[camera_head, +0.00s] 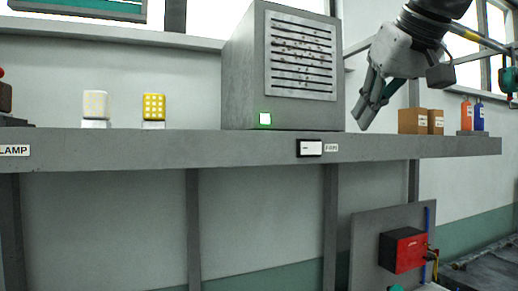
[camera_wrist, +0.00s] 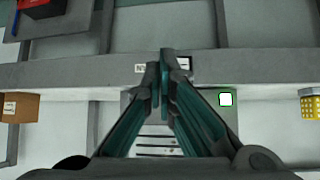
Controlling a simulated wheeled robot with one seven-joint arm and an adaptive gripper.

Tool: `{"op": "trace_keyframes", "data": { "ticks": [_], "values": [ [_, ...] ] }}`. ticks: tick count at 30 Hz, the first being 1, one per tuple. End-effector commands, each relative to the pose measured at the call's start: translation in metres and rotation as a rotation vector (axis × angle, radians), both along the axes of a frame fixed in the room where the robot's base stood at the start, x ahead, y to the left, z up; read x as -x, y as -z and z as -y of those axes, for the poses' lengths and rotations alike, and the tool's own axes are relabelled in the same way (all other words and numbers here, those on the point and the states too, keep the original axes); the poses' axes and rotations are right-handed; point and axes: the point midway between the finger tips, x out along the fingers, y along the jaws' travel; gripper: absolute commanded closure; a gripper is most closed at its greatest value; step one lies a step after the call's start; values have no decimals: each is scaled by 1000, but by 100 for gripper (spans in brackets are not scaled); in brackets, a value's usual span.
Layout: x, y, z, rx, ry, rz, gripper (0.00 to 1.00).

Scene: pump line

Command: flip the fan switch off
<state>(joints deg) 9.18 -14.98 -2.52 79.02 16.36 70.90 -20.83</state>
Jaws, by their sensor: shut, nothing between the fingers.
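The fan switch (camera_head: 311,148) is a small white rocker in a black frame on the front edge of the grey shelf, beside a "FAN" label (camera_head: 331,148). The grey fan box (camera_head: 245,75) stands on the shelf above it, with a louvred front and a lit green-edged indicator (camera_head: 265,118). My gripper (camera_head: 366,122) is shut and empty, right of the fan box and above and right of the switch. In the wrist view my shut fingertips (camera_wrist: 163,58) overlap the shelf edge; the switch (camera_wrist: 185,63) shows partly behind them, and the indicator (camera_wrist: 226,99) is to the right.
On the shelf (camera_head: 110,150) stand a cream block (camera_head: 95,105), a yellow block (camera_head: 154,107), brown boxes (camera_head: 412,121), and red and blue bottles (camera_head: 479,117). A "LAMP" label (camera_head: 14,150) is at far left. A red box (camera_head: 402,250) is mounted below. The shelf front near the switch is clear.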

Motion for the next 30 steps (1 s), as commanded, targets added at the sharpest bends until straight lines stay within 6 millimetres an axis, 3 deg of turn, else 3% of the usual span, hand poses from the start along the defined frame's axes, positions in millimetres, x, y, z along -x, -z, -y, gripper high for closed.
{"op": "trace_keyframes", "data": {
  "ticks": [8, 21, 30],
  "values": [
    [-14, 14, -3, -1, 0, -4, 100],
    [-75, 70, -13, -1, 0, -5, 100],
    [-107, 67, -19, -1, 1, -1, 100]
  ]
}}
